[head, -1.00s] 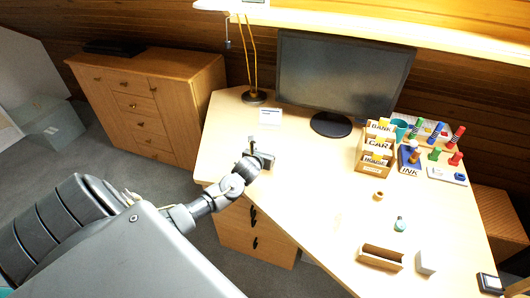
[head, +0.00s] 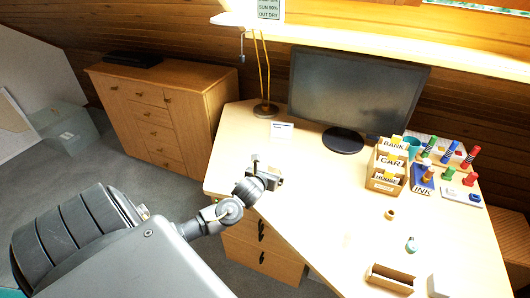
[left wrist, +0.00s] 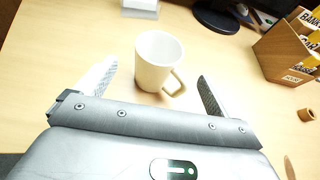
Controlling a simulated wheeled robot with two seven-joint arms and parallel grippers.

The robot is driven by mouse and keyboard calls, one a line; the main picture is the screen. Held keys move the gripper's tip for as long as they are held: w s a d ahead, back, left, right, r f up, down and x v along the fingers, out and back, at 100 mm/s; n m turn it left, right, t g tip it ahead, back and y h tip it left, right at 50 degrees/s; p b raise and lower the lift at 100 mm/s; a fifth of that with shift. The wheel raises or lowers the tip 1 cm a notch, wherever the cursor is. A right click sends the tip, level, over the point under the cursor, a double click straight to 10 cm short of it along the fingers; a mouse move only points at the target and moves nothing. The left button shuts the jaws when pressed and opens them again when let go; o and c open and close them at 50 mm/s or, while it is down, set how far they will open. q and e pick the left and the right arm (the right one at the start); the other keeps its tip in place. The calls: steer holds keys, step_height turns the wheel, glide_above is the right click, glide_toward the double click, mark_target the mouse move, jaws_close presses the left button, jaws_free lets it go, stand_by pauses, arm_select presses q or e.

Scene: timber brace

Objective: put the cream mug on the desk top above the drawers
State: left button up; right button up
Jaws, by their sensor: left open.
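The cream mug (left wrist: 158,62) stands upright on the desk top (left wrist: 60,45), its handle toward the lower right in the left wrist view. My left gripper (left wrist: 155,78) is open, with one finger on each side of the mug and visible gaps between the fingers and the mug. In the head view my left gripper (head: 266,177) is over the desk's left part, above the drawers (head: 262,240). I cannot make out the mug there. My right gripper is not in view.
A card holder (head: 388,168), stamps and small blocks sit on the right. The desk's middle is mostly clear.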

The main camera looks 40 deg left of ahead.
arm_select(q)
steer(key=v, duration=0.6)
steer(key=shift+f, duration=0.1)
stand_by(0.3)
